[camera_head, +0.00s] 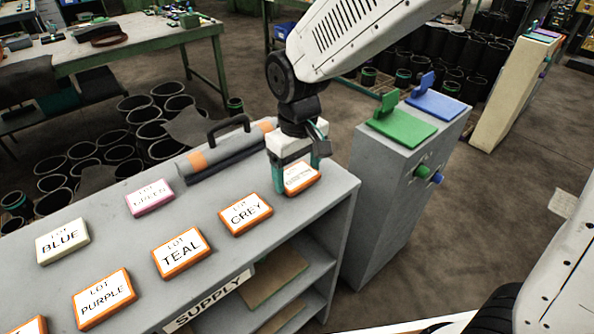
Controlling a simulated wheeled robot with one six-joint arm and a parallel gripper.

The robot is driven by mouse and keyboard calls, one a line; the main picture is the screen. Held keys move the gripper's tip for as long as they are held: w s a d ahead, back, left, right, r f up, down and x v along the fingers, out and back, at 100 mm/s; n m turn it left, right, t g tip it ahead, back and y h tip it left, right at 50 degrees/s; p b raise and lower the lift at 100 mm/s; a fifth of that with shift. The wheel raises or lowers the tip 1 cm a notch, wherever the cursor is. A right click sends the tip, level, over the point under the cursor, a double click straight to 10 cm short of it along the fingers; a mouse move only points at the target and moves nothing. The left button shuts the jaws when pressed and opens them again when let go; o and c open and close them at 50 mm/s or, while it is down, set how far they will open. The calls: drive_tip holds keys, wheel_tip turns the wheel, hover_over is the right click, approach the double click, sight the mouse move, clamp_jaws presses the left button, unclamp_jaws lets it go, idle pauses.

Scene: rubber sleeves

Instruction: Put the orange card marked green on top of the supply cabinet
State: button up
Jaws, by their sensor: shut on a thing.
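My gripper (298,170) is shut on an orange-edged card (302,180) at the right end of the supply cabinet's top. The card's white face is partly hidden by the gripper, and I cannot read its word. I cannot tell whether it touches the top or is just above it. The grey supply cabinet (336,196) has a SUPPLY label on its front. Other orange-edged cards on it read GREY (245,214), TEAL (181,252) and PURPLE (104,298). A pink-edged card (150,198) reads GREEN, and a cream card (62,241) reads BLUE.
A grey roll with a black handle (226,150) lies behind the cards. Right of the cabinet stands a grey pedestal (385,200) with a green plate (403,128), a blue plate (436,105) and knobs. Black sleeves (150,132) stand on the floor behind.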

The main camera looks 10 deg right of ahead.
sight(298, 176)
drive_tip(key=shift+f, duration=0.25)
drive_tip(key=shift+f, duration=0.2)
drive_tip(key=o, duration=1.1)
drive_tip(key=shift+c, duration=0.2)
wheel_tip(298, 176, up, 12)
drive_tip(key=shift+r, duration=0.25)
